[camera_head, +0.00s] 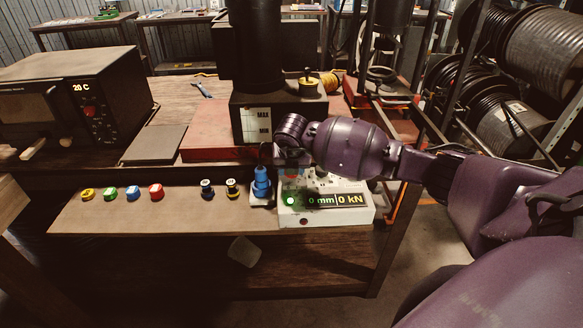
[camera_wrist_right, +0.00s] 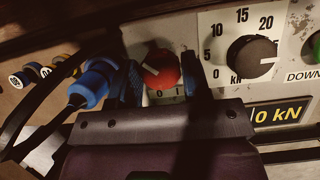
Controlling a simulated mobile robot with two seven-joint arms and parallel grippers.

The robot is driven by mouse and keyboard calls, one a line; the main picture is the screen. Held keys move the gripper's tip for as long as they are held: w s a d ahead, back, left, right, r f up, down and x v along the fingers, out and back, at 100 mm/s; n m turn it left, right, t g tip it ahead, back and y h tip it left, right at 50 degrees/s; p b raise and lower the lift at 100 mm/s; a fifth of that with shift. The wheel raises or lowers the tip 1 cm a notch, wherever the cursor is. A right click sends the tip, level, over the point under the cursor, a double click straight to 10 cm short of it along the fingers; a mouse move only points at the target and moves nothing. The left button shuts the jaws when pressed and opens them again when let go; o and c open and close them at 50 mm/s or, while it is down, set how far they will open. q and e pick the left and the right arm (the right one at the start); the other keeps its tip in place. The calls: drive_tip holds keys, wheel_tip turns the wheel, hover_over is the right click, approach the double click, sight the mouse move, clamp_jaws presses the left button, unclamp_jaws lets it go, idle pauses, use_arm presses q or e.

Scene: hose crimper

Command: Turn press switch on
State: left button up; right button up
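The press control box (camera_head: 340,212) is white and stands at the front right of the bench, its display lit with "0 mm" and "0 kN". In the right wrist view its red round switch (camera_wrist_right: 162,70) has a white pointer mark, with labels 0 and 1 below it. My right gripper (camera_wrist_right: 162,82) has its two dark blue fingers apart, one on each side of the red switch; whether they touch it cannot be told. In the head view my right gripper (camera_head: 287,160) is over the box and partly hides its controls. My left gripper is out of view.
A black dial (camera_wrist_right: 252,58) with a kN scale is right of the switch, and a green button (camera_wrist_right: 315,46) is at the edge. A blue connector (camera_head: 262,185) stands left of the box. Several coloured caps (camera_head: 133,193) line the bench front. The black press (camera_head: 255,45) rises behind.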

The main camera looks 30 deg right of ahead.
drive_tip(key=o, duration=0.3)
drive_tip(key=v, duration=1)
drive_tip(key=shift+s+a+r, duration=0.1)
drive_tip(key=shift+s+r, duration=0.05)
drive_tip(key=shift+r, duration=0.25)
